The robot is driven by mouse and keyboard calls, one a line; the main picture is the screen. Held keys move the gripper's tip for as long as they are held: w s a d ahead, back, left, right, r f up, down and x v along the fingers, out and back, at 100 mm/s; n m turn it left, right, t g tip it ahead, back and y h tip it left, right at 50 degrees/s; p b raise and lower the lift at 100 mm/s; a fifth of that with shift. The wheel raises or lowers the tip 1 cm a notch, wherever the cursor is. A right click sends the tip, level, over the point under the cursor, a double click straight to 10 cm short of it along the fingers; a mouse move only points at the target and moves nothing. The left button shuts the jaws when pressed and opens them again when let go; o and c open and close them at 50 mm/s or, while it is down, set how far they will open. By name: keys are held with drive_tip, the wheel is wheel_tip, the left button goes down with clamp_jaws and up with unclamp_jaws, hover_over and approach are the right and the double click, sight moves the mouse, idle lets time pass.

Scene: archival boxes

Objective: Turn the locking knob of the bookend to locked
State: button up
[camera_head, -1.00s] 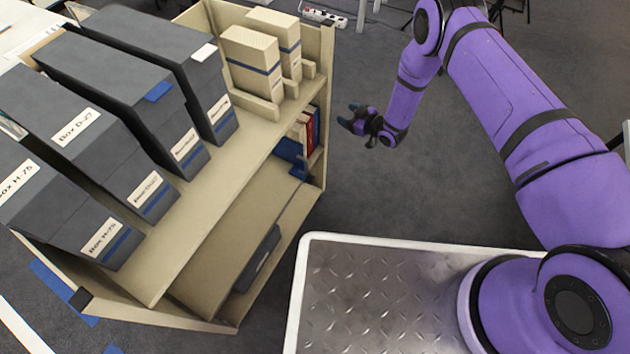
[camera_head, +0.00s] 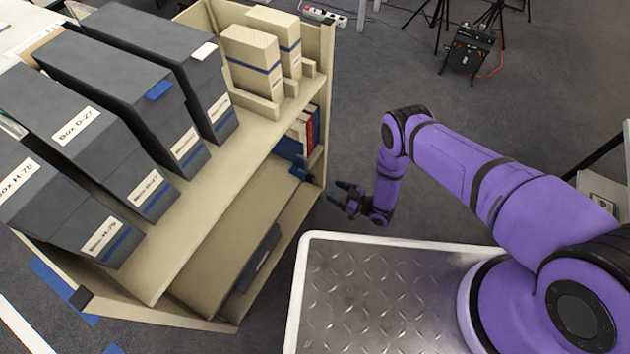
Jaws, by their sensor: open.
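My gripper (camera_head: 338,192) is open and empty, just outside the right end of the beige shelf unit, with its fingers pointing left toward the lower level. On that level, under the upper board, stand a few books (camera_head: 309,129) with red and blue spines. Beside them is a blue piece (camera_head: 289,148), partly hidden by the board; I cannot tell whether it is the bookend or a book. A small dark part (camera_head: 299,172) lies low in front of it. I cannot make out a locking knob or its position.
The shelf unit (camera_head: 222,165) holds several dark grey boxes (camera_head: 120,90) and two cream boxes (camera_head: 252,62) on top. A dark flat item (camera_head: 257,257) lies on the lower level. A metal plate platform (camera_head: 345,290) is in front; open floor (camera_head: 390,60) lies behind my arm.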

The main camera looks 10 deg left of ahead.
sight(313, 180)
drive_tip(key=x, duration=0.9)
drive_tip(key=c, duration=0.9)
